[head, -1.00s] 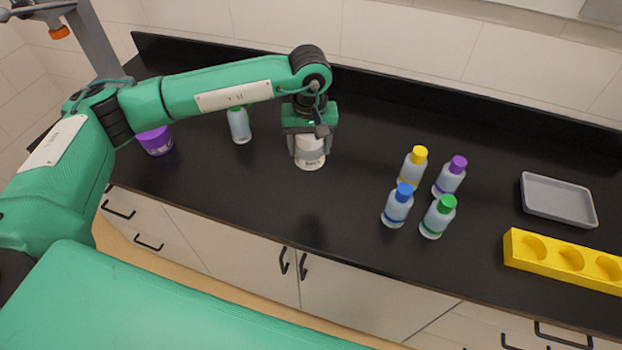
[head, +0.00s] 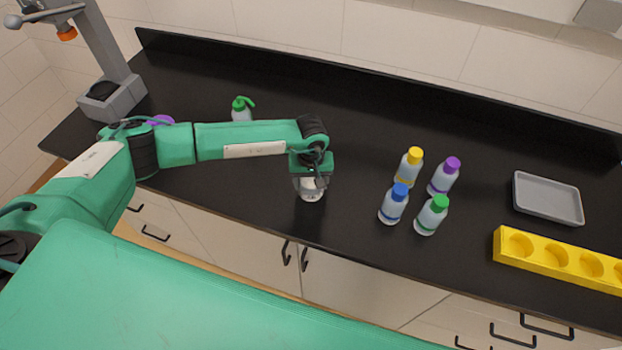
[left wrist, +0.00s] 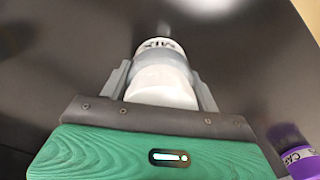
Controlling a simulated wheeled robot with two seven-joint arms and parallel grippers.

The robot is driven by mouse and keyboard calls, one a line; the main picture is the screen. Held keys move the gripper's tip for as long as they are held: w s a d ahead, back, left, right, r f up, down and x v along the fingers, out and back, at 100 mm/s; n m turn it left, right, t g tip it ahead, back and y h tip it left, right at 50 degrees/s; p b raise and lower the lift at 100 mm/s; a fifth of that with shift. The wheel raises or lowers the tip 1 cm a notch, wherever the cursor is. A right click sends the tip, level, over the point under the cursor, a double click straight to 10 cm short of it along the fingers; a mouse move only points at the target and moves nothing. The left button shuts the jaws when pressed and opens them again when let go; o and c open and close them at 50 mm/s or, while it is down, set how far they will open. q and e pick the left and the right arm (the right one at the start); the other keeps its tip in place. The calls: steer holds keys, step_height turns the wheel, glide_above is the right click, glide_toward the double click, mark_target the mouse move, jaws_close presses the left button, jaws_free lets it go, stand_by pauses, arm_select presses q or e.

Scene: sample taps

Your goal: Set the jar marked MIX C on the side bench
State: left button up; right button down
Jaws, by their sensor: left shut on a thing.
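A white jar (head: 311,192) is between the fingers of my left gripper (head: 311,180), over the black bench near its front edge. In the left wrist view the jar (left wrist: 162,78) shows the letters MIX on a band at its far end; I cannot read a letter after them. The fingers of my left gripper (left wrist: 160,85) press on both its sides. I cannot tell whether its base is clear of the bench. My right gripper is not in view.
Several capped bottles, among them a blue-capped one (head: 394,204), stand to the right. Beyond are a grey tray (head: 548,217) and a yellow holed rack (head: 525,262). A green-topped bottle (head: 242,112) and a purple container (head: 161,120) are partly behind my left arm. A grey stand (head: 112,98) is at far left.

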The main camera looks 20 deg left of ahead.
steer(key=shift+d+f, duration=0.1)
arm_select(q)
steer(key=shift+f, duration=0.2)
steer(key=o, duration=1)
steer(key=shift+r, duration=0.1)
steer(key=shift+c, duration=0.2)
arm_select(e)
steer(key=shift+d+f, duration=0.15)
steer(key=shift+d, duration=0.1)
arm_select(q)
steer(key=shift+r, duration=0.25)
step_height(320, 180, up, 11)
steer(key=b, duration=0.5)
steer(key=shift+b, duration=0.35)
steer(key=shift+r, duration=0.4)
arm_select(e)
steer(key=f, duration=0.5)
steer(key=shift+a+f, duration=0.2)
